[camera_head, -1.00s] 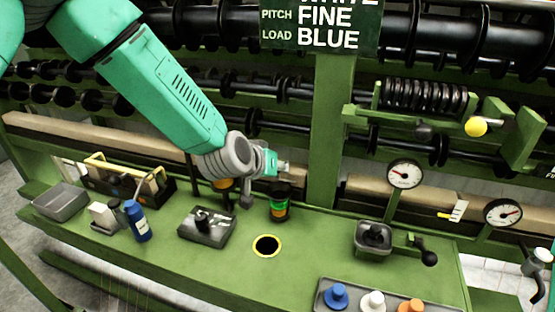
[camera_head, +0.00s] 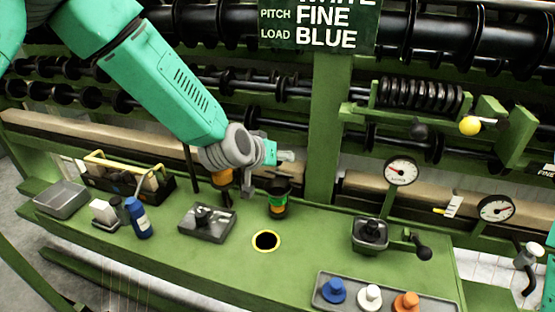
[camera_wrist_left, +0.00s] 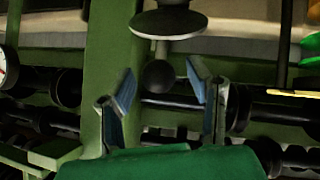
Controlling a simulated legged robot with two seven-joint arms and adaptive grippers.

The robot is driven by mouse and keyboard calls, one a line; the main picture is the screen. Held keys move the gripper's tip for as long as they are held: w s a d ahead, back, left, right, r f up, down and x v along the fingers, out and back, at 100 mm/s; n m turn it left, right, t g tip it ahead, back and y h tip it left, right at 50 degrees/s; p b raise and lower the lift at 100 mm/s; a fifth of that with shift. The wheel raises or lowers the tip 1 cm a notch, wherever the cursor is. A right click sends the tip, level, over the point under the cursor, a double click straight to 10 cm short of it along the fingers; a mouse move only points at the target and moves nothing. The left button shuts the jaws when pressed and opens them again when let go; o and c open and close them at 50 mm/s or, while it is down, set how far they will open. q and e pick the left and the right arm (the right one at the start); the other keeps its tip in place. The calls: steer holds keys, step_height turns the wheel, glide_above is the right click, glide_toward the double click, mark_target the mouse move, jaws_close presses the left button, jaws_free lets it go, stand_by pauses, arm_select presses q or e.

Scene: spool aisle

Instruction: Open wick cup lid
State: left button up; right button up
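The dark cup with a green and orange band (camera_head: 278,205), likely the wick cup, stands upright on the green bench behind the yellow-rimmed hole. My left gripper (camera_head: 268,172) is just above and left of this cup. In the left wrist view my left gripper (camera_wrist_left: 160,88) is open, its two blue-padded fingers well apart. A dark disc (camera_wrist_left: 168,24) with a stem and ball knob (camera_wrist_left: 158,76) shows between them, apparently the lid. I see no finger touching the knob. Whether the lid rests on the cup is unclear. My right gripper cannot be made out clearly at the right edge.
The yellow-rimmed hole (camera_head: 266,241) lies in front. A tray (camera_head: 332,304) with blue, white and orange pegs is front right. Gauges (camera_head: 400,171) and a crank box (camera_head: 370,236) stand right.

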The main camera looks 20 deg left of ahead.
arm_select(q)
steer(key=shift+f, duration=0.15)
steer(key=v, duration=1.2)
